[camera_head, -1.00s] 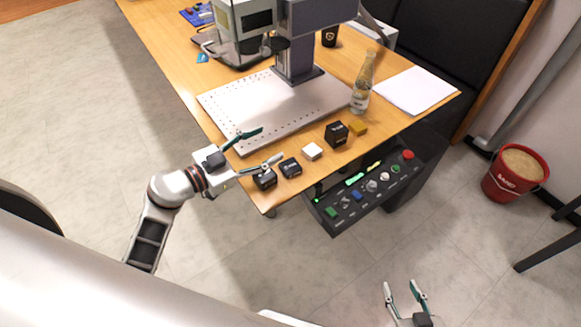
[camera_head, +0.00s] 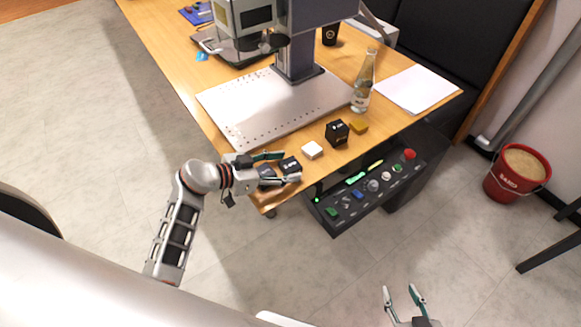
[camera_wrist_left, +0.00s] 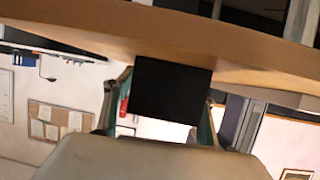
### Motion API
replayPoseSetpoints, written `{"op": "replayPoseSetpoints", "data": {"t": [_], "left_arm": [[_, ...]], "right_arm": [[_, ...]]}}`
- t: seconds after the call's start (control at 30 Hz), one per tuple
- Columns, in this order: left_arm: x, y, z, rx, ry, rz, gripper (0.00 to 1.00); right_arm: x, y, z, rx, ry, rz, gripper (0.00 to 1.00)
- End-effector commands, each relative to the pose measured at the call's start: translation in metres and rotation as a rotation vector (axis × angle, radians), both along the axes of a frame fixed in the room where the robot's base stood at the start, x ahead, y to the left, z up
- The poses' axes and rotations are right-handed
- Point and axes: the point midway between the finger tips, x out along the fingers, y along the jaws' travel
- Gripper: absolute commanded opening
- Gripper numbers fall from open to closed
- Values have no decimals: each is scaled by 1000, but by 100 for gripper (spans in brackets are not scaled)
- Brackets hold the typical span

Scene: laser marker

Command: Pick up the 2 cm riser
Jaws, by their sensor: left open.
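Two small black labelled blocks stand near the table's front left corner, the left one (camera_head: 267,172) and the right one (camera_head: 290,164). The labels are too small to read, so I cannot tell which one is the 2 cm riser. My left gripper (camera_head: 283,168) is open, with its fingers reaching either side of these blocks. In the left wrist view a dark block face (camera_wrist_left: 172,90) fills the space between the fingers. I cannot tell whether the fingers touch it. My right gripper (camera_head: 404,292) is open and empty at the bottom, away from the table.
Along the table's front edge stand a white block (camera_head: 312,150), a larger black block (camera_head: 337,132) and a yellow block (camera_head: 359,126). Behind them are a perforated metal plate (camera_head: 240,112) and a glass bottle (camera_head: 363,82). A control panel (camera_head: 372,187) sits below the edge.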

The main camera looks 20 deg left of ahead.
Motion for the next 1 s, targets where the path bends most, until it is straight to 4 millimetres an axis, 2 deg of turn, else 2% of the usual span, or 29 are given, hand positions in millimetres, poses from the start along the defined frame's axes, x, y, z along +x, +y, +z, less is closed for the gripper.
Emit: {"op": "replayPoseSetpoints", "data": {"t": [0.3,0.33,0.4,0.5,0.83,1.0], "left_arm": [[5,-4,-2,0,-2,1,56],[5,-4,-2,0,-2,1,50],[5,-4,-2,0,-2,1,32],[5,-4,-2,1,-1,1,11],[5,-4,0,1,-2,0,11],[5,-4,11,1,-4,0,11]], "right_arm": [[0,0,-1,0,0,0,40],[0,0,-1,0,0,0,40],[0,0,-1,0,0,0,40],[0,0,-1,0,0,0,40],[0,0,0,0,-1,0,40],[1,0,5,0,-4,0,40]]}}
